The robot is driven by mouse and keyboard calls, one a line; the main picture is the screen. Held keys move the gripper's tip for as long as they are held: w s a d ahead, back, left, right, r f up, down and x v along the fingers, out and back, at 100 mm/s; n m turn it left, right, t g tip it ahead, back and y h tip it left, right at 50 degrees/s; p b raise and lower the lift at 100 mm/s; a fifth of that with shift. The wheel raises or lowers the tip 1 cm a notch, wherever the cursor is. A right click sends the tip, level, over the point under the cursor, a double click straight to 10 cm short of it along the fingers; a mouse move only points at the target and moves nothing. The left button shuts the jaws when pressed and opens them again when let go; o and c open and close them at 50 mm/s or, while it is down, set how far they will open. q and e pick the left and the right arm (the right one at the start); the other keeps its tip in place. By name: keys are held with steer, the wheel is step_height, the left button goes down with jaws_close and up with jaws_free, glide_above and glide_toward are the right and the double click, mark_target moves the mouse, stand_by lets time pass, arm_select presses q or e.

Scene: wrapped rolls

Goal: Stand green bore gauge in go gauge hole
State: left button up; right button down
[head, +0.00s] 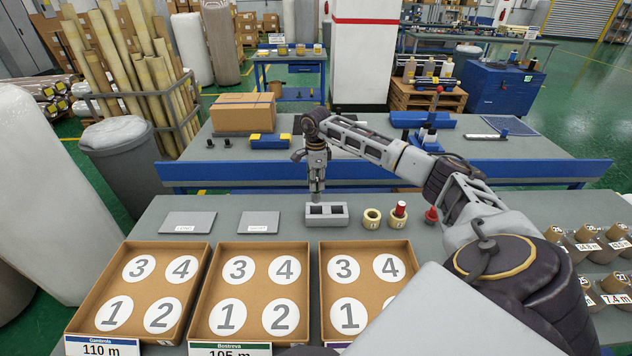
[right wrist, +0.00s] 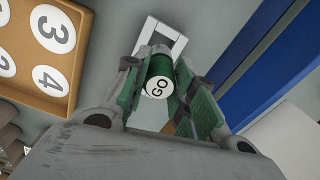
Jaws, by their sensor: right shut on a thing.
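In the right wrist view the right gripper (right wrist: 163,82) is shut on the green bore gauge (right wrist: 158,77), a green cylinder with a white end marked GO. The gauge's far end is toward the grey block (right wrist: 177,47), overlapping it in this view. Whether its tip is inside an opening or just above cannot be told. In the head view the gauge is hidden or too small to make out. My left gripper is not in view.
Two labelled grey plates (head: 188,223) lie left. Cardboard trays with numbered circles (head: 203,252) fill the front. A blue rail (head: 230,171) runs behind. My right arm covers the right side.

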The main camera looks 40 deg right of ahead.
mark_target(316, 198)
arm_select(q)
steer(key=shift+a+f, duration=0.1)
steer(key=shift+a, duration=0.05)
arm_select(e)
steer(key=shift+f, duration=0.15)
steer(key=shift+f+b, duration=1.25)
steer(key=shift+f, duration=0.55)
steer(key=shift+f+b, duration=0.6)
steer(key=shift+f, duration=0.4)
steer(key=shift+f+b, duration=0.55)
steer(key=shift+f, duration=0.55)
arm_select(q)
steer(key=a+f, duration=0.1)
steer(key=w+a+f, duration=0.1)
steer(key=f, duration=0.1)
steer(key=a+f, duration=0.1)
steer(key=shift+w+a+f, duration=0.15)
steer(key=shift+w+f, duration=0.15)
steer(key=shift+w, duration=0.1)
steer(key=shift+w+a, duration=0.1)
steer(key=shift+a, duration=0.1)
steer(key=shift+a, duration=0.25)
